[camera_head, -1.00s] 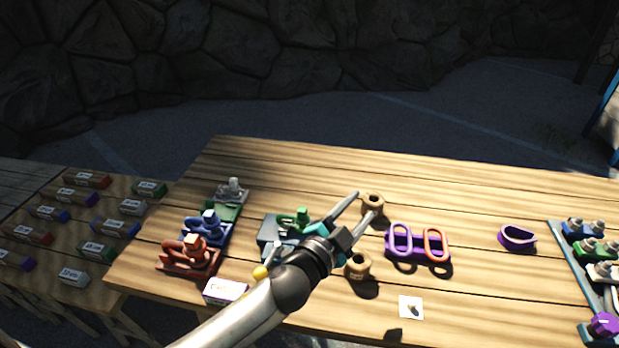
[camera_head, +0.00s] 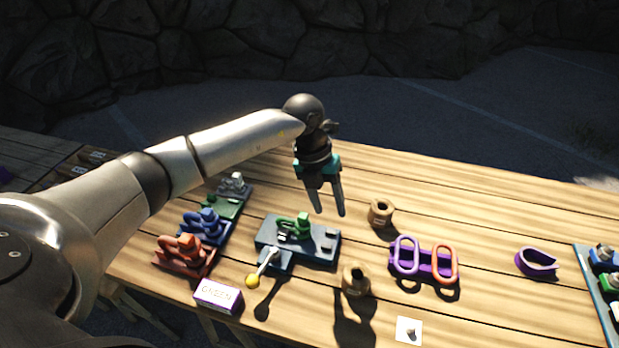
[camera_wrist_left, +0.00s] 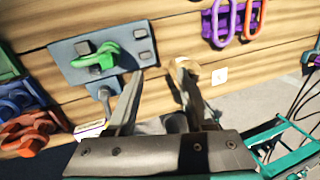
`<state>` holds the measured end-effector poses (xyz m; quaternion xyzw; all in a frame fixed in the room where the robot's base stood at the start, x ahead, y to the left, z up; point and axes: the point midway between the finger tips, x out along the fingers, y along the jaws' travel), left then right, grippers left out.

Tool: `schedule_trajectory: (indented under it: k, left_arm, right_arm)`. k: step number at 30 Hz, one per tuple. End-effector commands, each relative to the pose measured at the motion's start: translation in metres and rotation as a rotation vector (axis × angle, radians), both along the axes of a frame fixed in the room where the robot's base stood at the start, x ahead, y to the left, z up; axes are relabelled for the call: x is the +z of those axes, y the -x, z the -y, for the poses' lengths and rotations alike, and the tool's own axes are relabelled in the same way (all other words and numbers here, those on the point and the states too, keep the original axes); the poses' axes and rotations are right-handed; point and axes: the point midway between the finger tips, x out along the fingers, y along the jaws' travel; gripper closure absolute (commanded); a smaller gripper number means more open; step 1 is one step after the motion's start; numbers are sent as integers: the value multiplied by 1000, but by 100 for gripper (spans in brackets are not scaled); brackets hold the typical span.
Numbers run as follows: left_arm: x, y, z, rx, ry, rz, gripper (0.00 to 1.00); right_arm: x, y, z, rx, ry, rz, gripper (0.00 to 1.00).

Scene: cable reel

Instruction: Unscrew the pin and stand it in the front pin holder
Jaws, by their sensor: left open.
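My left gripper (camera_head: 330,210) is open and empty, fingers pointing down, above the table behind the dark plate. A green shackle (camera_head: 302,223) sits on the dark plate (camera_head: 325,245); its pin is too small to tell apart. The shackle also shows in the left wrist view (camera_wrist_left: 97,57), left of the fingers. Two brown round holders stand right of the plate: the front one (camera_head: 356,281) and the rear one (camera_head: 381,212). A brown holder shows partly behind the right finger in the wrist view. My right gripper is not in view.
A yellow-knobbed lever (camera_head: 254,280) sticks out before the plate. A purple box labelled GREEN (camera_head: 217,295) lies at the front edge. Blue (camera_head: 205,226) and red (camera_head: 184,255) shackles stand left; a purple rack with two links (camera_head: 425,262) stands right.

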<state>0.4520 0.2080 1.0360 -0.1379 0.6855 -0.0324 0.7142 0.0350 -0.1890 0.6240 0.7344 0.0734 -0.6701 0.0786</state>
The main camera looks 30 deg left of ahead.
Motion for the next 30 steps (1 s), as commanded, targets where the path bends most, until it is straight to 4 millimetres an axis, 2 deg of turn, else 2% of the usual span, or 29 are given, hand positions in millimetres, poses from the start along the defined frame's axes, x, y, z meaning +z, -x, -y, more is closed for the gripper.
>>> schedule_trajectory:
  k: [1, 3, 7, 14, 21, 26, 30]
  left_arm:
    - [5, -1, -22, 19, -75, -17, 48]
    - [10, 1, -45, 43, -157, -40, 48]
    - [14, 3, -65, 66, -230, -64, 48]
    - [2, 4, -67, 69, -240, -70, 48]
    - [-29, 4, -67, 68, -237, -69, 48]
    - [-23, 4, -67, 53, -238, -65, 48]
    - [-23, 4, -67, -34, -240, -55, 48]
  right_arm:
    - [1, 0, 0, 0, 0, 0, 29]
    - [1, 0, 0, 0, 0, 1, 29]
    - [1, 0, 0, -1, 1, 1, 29]
    - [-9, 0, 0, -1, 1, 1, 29]
    - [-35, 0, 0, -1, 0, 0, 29]
    - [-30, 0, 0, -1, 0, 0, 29]
    - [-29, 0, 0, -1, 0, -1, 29]
